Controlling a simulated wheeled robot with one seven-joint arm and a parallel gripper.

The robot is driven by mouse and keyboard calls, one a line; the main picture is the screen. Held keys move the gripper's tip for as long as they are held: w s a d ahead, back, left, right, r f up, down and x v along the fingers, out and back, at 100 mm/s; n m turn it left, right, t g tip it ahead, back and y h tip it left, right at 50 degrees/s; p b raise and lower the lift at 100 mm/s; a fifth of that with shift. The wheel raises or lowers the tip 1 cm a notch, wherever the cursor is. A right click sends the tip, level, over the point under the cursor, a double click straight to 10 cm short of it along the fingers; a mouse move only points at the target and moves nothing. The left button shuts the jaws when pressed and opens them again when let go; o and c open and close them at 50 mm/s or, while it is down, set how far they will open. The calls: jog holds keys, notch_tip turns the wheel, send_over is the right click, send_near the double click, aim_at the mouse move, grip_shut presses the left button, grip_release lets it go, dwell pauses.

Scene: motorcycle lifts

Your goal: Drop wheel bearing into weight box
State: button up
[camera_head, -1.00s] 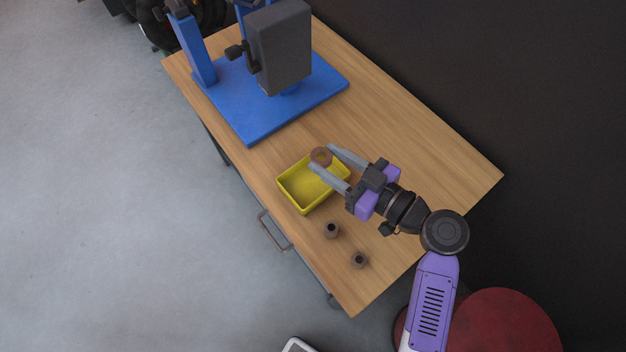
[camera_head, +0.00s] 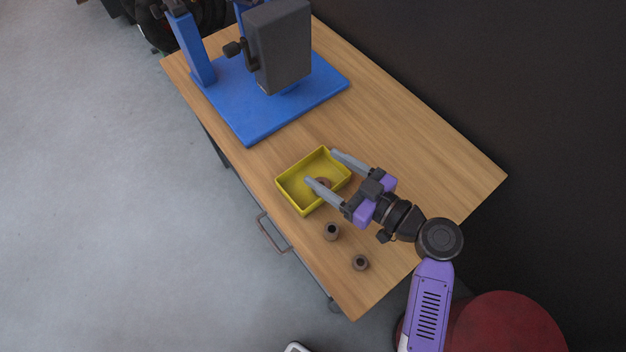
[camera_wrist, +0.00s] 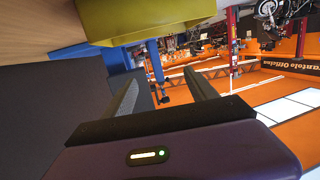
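The yellow weight box (camera_head: 287,196) stands on the wooden table, and its side also shows at the top of the wrist view (camera_wrist: 150,22). The brown ring-shaped wheel bearing (camera_head: 324,183) lies inside the box, partly hidden behind one of my fingers. My gripper (camera_head: 320,167) is open over the right part of the box, with its two fingers apart and nothing between them. In the wrist view the spread fingers (camera_wrist: 163,92) are empty too.
A blue stand (camera_head: 255,110) with a dark grey block (camera_head: 283,48) fills the far end. The table's right side is clear.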

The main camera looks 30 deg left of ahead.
jog(key=b+v, duration=0.1)
jog(key=v, duration=0.6)
jog(key=shift+d, duration=0.4)
dwell(0.3)
